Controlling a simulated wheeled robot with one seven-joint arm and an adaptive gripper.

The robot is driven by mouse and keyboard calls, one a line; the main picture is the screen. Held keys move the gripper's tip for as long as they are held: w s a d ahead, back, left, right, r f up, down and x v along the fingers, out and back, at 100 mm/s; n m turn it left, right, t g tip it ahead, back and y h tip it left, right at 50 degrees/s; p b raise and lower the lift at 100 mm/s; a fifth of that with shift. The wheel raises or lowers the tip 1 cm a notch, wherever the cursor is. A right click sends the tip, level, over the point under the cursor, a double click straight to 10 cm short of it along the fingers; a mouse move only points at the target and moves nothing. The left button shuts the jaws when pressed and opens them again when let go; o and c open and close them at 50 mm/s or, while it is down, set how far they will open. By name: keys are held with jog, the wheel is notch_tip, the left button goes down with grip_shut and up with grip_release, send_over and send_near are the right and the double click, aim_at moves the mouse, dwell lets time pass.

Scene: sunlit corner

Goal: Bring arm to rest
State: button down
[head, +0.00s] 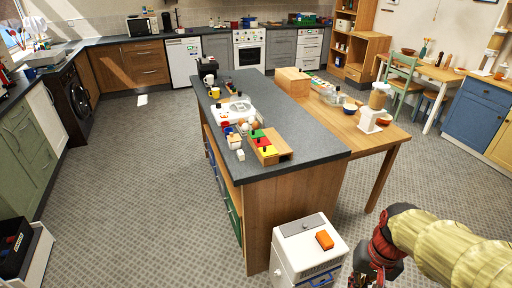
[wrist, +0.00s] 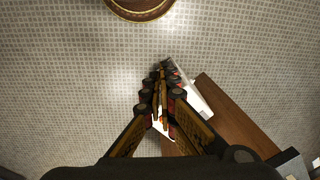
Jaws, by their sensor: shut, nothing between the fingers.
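My gripper (head: 368,277) hangs at the lower right in the head view, at the end of my yellow and red arm, just right of a small white cabinet. In the wrist view my gripper (wrist: 160,78) points down over the tiled floor. Its two dark fingers meet at the tips, with nothing held. It is apart from the cabinet and the island. The lowest part of my gripper is cut off by the edge of the head view.
A wooden table (head: 345,122) adjoins the island. Tiled floor (head: 440,160) is clear to the right. A round brown object (wrist: 140,8) shows at the wrist view's top.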

jog(key=s+a+r+n+t, duration=0.1)
jog(key=a+r+n+t, duration=0.1)
jog(key=r, duration=0.5)
jog(key=s+a+r+n+t, duration=0.1)
jog(key=a+r+t, duration=0.2)
jog(key=r, duration=0.3)
jog(key=shift+s+a+r+n+h, duration=0.35)
jog(key=shift+a+r+n+h, duration=0.05)
jog(key=shift+a, duration=0.1)
jog(key=c, duration=2.5)
grip_release()
jog(key=shift+c, duration=0.2)
